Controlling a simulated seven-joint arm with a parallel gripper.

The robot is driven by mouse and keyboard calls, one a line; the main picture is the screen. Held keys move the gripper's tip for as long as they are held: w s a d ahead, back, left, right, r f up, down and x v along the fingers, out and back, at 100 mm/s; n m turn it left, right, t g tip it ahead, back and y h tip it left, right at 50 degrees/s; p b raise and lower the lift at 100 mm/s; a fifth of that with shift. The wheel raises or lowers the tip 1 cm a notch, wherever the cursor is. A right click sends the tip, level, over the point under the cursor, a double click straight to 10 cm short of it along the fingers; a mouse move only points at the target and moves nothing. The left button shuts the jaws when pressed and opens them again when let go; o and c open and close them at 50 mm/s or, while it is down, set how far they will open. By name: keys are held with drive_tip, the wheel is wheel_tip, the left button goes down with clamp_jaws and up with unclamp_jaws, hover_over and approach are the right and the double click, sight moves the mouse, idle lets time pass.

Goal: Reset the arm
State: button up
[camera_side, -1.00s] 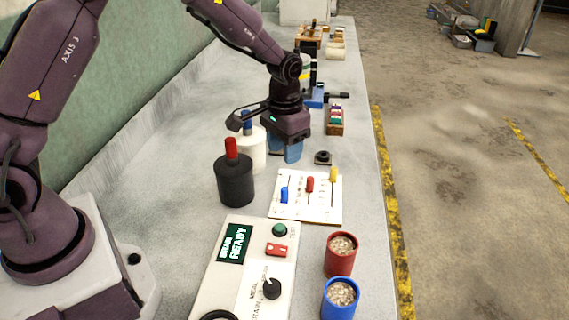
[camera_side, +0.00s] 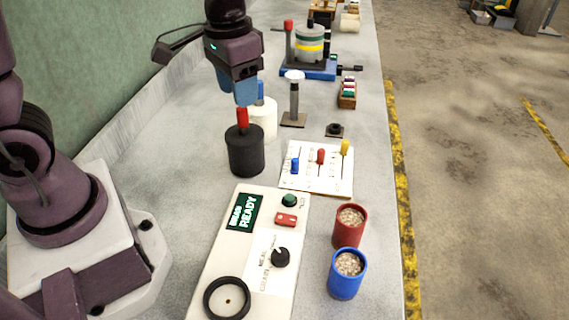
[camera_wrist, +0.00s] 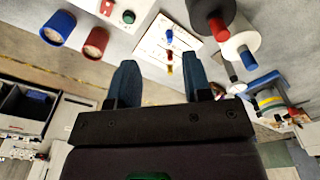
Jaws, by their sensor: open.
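My gripper (camera_side: 244,92) is open and empty, with its blue fingers pointing down. In the side view it hangs above the bench, and its fingertips overlap the area just above the black canister's red handle. I cannot tell the exact gap. In the wrist view my gripper (camera_wrist: 162,78) shows its two dark blue fingers apart with nothing between them. The black canister (camera_side: 245,155) with a red handle stands upright on the bench. A white canister (camera_side: 264,119) with a blue handle stands behind it, partly hidden.
A control panel (camera_side: 216,268) reads READY. A red cup (camera_side: 348,233) and blue cup (camera_side: 347,283) hold grain. A slider board (camera_side: 309,180), a white-knobbed stand (camera_side: 294,103) and a blue-based device (camera_side: 309,70) stand along the bench. A green wall borders the left.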

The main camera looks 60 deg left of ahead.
drive_tip(key=s+r+t, duration=0.5)
drive_tip(key=s+r, duration=0.4)
drive_tip(key=s, duration=0.2)
drive_tip(key=shift+s+r, duration=0.2)
drive_tip(key=shift+s, duration=0.05)
